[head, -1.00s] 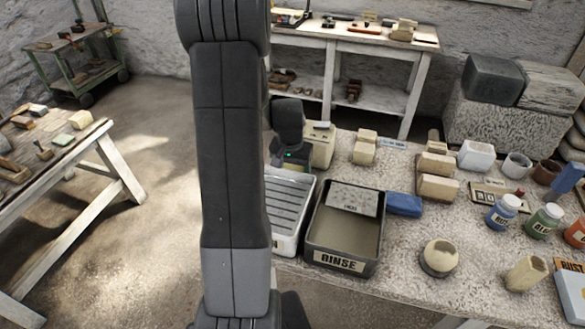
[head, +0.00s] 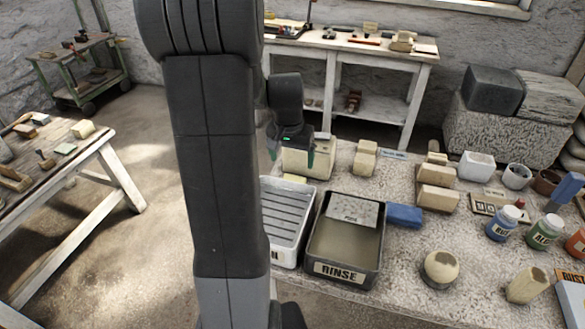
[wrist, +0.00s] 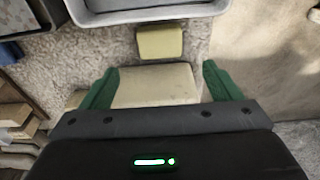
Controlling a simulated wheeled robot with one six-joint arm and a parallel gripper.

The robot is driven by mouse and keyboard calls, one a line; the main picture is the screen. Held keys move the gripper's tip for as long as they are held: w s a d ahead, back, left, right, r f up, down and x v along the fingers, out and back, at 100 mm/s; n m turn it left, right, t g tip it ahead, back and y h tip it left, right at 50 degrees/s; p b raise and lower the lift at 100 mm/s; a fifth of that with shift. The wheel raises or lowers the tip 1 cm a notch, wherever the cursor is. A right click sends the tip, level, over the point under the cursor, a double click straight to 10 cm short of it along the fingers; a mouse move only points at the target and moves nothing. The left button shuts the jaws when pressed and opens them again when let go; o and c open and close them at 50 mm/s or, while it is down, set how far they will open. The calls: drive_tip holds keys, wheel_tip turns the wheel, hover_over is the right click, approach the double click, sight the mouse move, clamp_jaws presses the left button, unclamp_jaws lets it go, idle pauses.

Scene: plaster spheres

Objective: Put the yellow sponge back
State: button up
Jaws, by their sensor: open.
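A small yellow pad (wrist: 160,42), which looks like the yellow sponge, lies between a beige block (wrist: 155,84) and a pale tray (wrist: 145,14) in the wrist view. In the head view the yellow pad (head: 294,179) shows only as a sliver behind the white slatted tray (head: 286,222). My gripper (head: 292,158) hangs over the beige block at the back left of the bench. Its green fingers are apart with nothing held; in the wrist view the gripper (wrist: 160,70) has the block below and between its fingers, and the yellow pad lies beyond the fingertips.
The dark RINSE tray (head: 343,270) stands right of the slatted tray, with a blue block (head: 405,215) beside it. Beige blocks (head: 437,187), a round sponge-like piece (head: 440,267) and bottles (head: 503,223) stand further right. A wooden table (head: 62,150) is at left.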

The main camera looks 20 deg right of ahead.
sight(294, 179)
wheel_tip(294, 179, up, 2)
drive_tip(key=shift+s+a+r, duration=0.1)
drive_tip(key=shift+a+r, duration=0.05)
drive_tip(key=shift+r, duration=0.05)
drive_tip(key=f, duration=0.4)
drive_tip(key=w+f, duration=0.1)
drive_tip(key=f, duration=0.3)
drive_tip(key=d+f+b, duration=0.1)
drive_tip(key=f, duration=0.4)
drive_tip(key=shift+w+d, duration=0.1)
drive_tip(key=shift+w, duration=0.1)
wheel_tip(294, 179, up, 3)
drive_tip(key=shift+f+p, duration=0.1)
drive_tip(key=shift+p, duration=0.3)
drive_tip(key=shift+r, duration=0.45)
drive_tip(key=shift+f, duration=0.1)
